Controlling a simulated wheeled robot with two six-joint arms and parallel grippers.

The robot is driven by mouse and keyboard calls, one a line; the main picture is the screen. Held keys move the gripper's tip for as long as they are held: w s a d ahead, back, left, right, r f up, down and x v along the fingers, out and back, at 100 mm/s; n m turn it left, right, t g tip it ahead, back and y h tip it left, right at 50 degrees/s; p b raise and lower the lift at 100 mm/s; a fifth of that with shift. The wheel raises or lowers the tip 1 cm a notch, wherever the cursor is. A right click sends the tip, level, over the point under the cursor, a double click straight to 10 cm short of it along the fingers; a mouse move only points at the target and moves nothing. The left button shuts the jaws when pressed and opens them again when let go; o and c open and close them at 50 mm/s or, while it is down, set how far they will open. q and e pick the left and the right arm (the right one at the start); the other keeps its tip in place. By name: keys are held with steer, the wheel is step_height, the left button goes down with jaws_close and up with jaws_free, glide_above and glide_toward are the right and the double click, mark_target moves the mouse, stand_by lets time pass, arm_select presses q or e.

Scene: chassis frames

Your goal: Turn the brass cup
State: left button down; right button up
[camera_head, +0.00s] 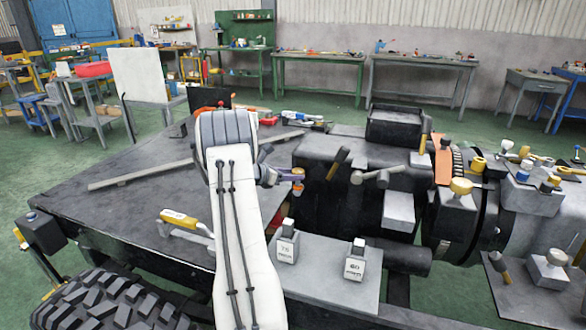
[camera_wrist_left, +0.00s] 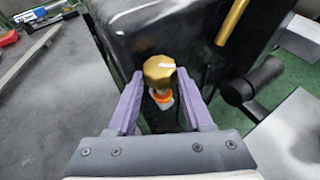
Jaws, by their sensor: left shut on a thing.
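The brass cup (camera_wrist_left: 159,70) shows in the left wrist view as a small faceted gold piece. An orange band and a white part (camera_wrist_left: 162,98) sit just below it, between the fingers. My left gripper (camera_wrist_left: 159,92) is shut on this piece, one purple finger on each side. In the head view my left gripper (camera_head: 292,176) is beside the dark engine block, and my white forearm hides part of the bench. The piece it holds is too small to make out well there. My right gripper is not in view.
The dark block (camera_wrist_left: 140,25) stands close behind the fingers. A black hammer (camera_head: 338,162) and a grey handle (camera_head: 376,177) are right of the gripper. Two labelled weights (camera_head: 286,243) (camera_head: 355,262) stand on a grey plate. A yellow-handled tool (camera_head: 180,220) lies left of my arm.

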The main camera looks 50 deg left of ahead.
arm_select(q)
steer(key=shift+w+a+m+g+h+p, duration=0.2)
steer(key=shift+m+h+p, duration=0.25)
steer(key=shift+m+h, duration=0.35)
steer(key=shift+s+a+m+g+h+p, duration=0.2)
steer(key=shift+m+h+p, duration=0.25)
steer(key=shift+m+h, duration=0.4)
steer(key=shift+w+a+m+g+h+p, duration=0.1)
steer(key=shift+m+g+h+p, duration=0.2)
steer(key=shift+m+h+p, duration=0.45)
steer(key=shift+h, duration=0.6)
steer(key=shift+c, duration=1.5)
jaws_free()
steer(key=shift+r, duration=0.1)
steer(key=shift+a, duration=0.1)
steer(key=shift+w+b, duration=0.1)
steer(key=shift+b, duration=0.2)
steer(key=shift+y, duration=0.3)
